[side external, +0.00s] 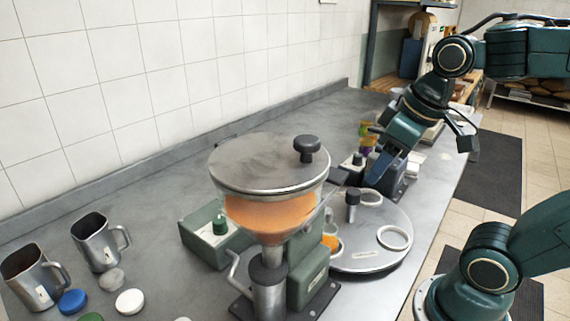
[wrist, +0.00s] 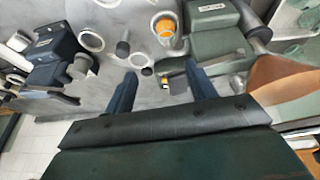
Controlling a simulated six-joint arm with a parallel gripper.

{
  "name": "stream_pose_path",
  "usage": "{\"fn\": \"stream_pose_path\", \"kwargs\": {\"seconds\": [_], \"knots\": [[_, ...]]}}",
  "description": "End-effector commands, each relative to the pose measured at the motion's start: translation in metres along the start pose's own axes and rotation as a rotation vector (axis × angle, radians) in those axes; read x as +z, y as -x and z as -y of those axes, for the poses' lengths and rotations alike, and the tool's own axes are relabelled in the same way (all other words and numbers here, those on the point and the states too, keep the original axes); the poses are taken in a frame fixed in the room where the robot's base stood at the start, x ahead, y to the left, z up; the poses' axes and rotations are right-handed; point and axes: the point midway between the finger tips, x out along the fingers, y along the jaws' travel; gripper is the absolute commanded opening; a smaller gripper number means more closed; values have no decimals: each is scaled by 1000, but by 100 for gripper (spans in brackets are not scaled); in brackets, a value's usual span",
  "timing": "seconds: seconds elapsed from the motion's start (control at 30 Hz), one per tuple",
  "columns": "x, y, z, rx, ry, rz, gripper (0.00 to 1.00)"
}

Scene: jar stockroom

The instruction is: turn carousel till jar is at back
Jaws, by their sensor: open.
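The carousel (side external: 372,258) is a round grey turntable on the bench, with white ring seats and a dark upright peg (side external: 352,203). An orange jar (side external: 331,238) stands at its left side in the side view, partly hidden behind the hopper. In the wrist view the jar (wrist: 166,27) is near the top middle, and the carousel (wrist: 120,75) spreads below and left of it. My gripper (side external: 376,175) is over the far side of the carousel. In the wrist view its fingers (wrist: 161,70) are apart, with no jar between them; contact with the carousel cannot be told.
A hopper with orange contents (side external: 270,213) stands close in front of the carousel. A green box (side external: 212,240) is to the left. Two metal mugs (side external: 100,243) and several lids (side external: 130,301) sit at the left. A dark device (wrist: 52,55) stands beside the carousel.

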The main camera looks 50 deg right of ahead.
Motion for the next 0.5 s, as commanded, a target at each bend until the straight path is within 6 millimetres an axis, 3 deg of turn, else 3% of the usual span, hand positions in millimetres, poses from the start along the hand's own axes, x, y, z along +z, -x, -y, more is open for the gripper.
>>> {"fn": "stream_pose_path", "kwargs": {"seconds": [0.5], "knots": [[-52, -34, -67, -20, 101, 253, 56]]}}
